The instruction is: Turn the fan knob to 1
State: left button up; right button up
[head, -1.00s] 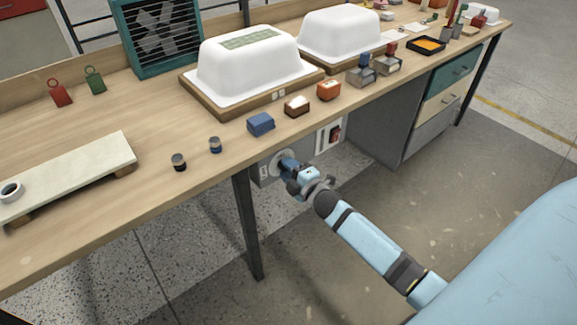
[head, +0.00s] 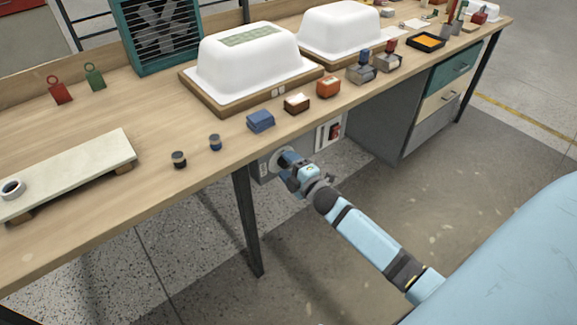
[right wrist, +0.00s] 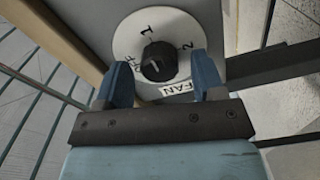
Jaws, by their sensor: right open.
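The fan knob (right wrist: 158,62) is black with a small white mark and sits on a round white dial (right wrist: 180,24) labelled FAN, OFF, 1 and 2. I cannot tell for sure which label its mark points to. My right gripper (right wrist: 160,70) is open, with one blue finger on each side of the knob; I cannot tell whether they touch it. In the head view my right gripper (head: 291,165) is at the dial (head: 280,159) below the table's front edge, and it hides the knob. My left gripper is not in view.
The table (head: 90,215) edge runs just above my right gripper, and a table leg (head: 247,220) stands to its left. A red switch (head: 335,131) is to the right of the dial. A green fan (head: 160,35) stands at the back of the table.

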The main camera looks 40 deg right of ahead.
pick_arm(q)
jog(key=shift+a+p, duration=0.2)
jog(key=shift+p, duration=0.65)
pick_arm(e)
jog(key=s+d, duration=0.1)
jog(key=s, duration=1.2)
jog(key=shift+s, duration=0.4)
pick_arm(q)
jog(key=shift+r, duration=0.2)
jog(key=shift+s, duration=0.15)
pick_arm(e)
jog(key=shift+s, duration=0.1)
